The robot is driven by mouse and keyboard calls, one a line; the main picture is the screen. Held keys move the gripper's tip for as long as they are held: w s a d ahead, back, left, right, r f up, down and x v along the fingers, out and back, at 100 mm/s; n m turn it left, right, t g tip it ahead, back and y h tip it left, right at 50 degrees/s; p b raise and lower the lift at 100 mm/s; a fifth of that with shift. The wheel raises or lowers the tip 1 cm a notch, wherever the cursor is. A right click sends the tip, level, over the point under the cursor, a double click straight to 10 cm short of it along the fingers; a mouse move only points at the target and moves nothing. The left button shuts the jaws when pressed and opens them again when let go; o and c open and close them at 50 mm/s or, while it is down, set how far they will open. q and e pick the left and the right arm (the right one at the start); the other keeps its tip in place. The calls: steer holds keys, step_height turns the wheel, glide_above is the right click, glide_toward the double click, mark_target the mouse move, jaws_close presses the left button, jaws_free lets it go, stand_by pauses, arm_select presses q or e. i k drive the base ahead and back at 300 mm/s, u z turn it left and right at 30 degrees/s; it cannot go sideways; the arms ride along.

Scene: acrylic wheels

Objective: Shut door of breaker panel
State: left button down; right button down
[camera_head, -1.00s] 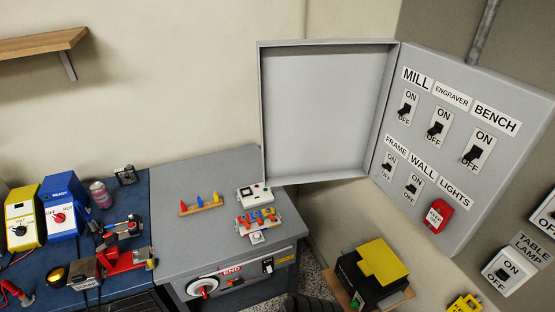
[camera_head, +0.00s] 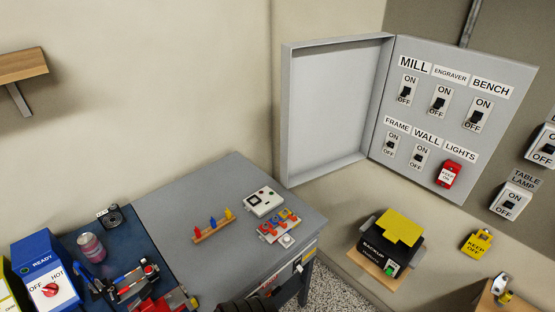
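The breaker panel (camera_head: 424,134) is a grey box on the wall at the right, with labelled black switches and a red switch on its face. Its door (camera_head: 331,112) is a shallow grey tray-like cover at the panel's left edge. The door stands wide open to the left, its hollow inner side facing me and its free edge at the far left. Nothing touches the door. No gripper fingers can be made out; a dark form at the bottom edge is too cut off to identify.
A grey bench (camera_head: 165,211) with small parts stands below and left of the door. A black box with a yellow top (camera_head: 402,228) sits below the panel. A table lamp switch (camera_head: 510,201) is at the right. The space before the door looks clear.

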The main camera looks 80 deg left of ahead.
mark_target(332, 88)
steer(key=u, duration=1.6)
